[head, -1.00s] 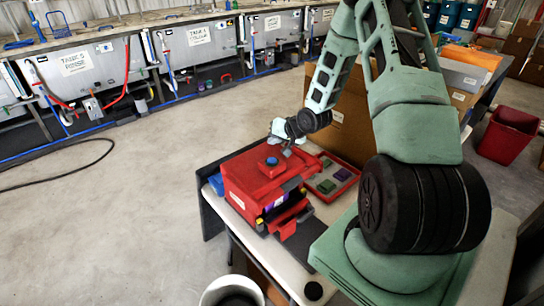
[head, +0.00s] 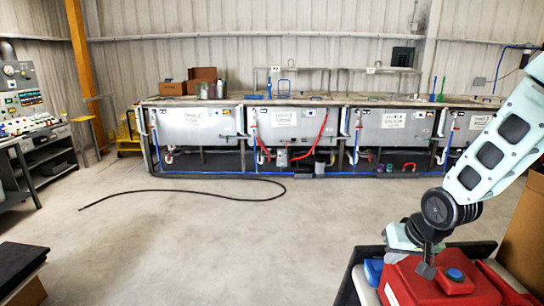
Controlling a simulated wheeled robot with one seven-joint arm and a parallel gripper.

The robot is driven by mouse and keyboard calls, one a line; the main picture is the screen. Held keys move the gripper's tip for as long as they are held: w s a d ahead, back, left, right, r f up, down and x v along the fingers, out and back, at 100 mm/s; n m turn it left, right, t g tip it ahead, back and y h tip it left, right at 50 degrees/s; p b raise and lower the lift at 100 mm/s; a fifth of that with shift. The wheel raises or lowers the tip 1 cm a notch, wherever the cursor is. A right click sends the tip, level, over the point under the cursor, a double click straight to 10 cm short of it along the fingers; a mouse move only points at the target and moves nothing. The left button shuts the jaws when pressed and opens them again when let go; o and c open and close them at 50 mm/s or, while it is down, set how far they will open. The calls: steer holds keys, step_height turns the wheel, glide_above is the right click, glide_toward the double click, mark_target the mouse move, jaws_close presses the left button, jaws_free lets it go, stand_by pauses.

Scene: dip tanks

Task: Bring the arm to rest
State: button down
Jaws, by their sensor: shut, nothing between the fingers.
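My arm comes in from the right edge of the head view and bends down to my gripper (head: 427,268). The gripper is small in the picture and points down, close above or against the top of a red box (head: 408,284). I cannot tell whether it touches. Its fingers are shut and hold nothing. The red box has a blue round knob (head: 455,275) on top, just right of the gripper. The lower part of the box is cut off by the picture's bottom edge.
Grey dip tanks (head: 196,126) line the back wall. A black hose (head: 190,192) lies on the open concrete floor. A control panel (head: 25,100) stands at the left. A cardboard box (head: 524,235) is at the right edge, close to the arm.

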steer(key=s+a+n+g+b, duration=0.1)
steer(key=s+a+n+b, duration=0.1)
steer(key=s+a, duration=0.3)
steer(key=s+a+n+g+b, duration=0.2)
steer(key=s+a+n, duration=0.2)
steer(key=s, duration=0.9)
steer(key=s+a+r+n+g+b, duration=0.1)
steer(key=s+a+n+b, duration=0.1)
steer(key=s+a, duration=0.5)
steer(key=shift+s+n+g+h+b, duration=0.3)
steer(key=shift+s+n+g+h, duration=0.15)
steer(key=shift+s, duration=0.45)
steer(key=shift+a, duration=0.1)
